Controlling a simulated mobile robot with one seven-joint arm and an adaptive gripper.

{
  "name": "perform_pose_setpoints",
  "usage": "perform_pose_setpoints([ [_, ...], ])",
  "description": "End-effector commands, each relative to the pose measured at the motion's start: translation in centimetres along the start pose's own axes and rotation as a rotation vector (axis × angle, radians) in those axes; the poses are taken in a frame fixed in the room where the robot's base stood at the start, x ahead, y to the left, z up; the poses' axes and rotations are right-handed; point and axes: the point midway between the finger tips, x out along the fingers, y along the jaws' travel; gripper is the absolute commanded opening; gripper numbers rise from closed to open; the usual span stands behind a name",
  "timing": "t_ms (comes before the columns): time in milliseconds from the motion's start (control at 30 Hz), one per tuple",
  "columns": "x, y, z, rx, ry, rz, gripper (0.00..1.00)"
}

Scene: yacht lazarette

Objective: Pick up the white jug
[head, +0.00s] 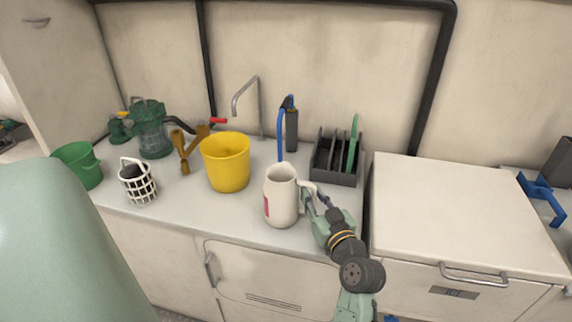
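The white jug (281,200), with a red patch low on its left side, is upright at the front of the grey counter, right of the yellow bucket. Its handle (306,184) points right, toward my gripper (309,198). My gripper reaches in from the lower right, with its fingers at the handle. The fingers are small and partly overlap the handle, so I cannot tell whether they are closed on it. The jug appears to stand on the counter.
The yellow bucket (227,163) stands left of the jug. A dark slotted rack (336,172) stands behind my gripper. A white basket (138,184), green bucket (78,166) and green lantern-like item (151,130) are farther left. A white-topped cabinet (455,205) is at right.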

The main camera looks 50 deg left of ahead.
Motion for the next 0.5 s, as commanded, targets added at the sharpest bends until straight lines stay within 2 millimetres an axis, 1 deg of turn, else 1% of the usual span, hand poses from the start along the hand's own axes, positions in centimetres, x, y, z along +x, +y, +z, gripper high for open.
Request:
perform_pose_setpoints([
  [67, -0.03, 0.00, 0.02, 0.000, 0.000, 0.000, 0.19],
  [367, -0.05, 0.00, 0.02, 0.000, 0.000, 0.000, 0.00],
  [500, -0.06, 0.01, 0.01, 0.000, 0.000, 0.000, 0.00],
])
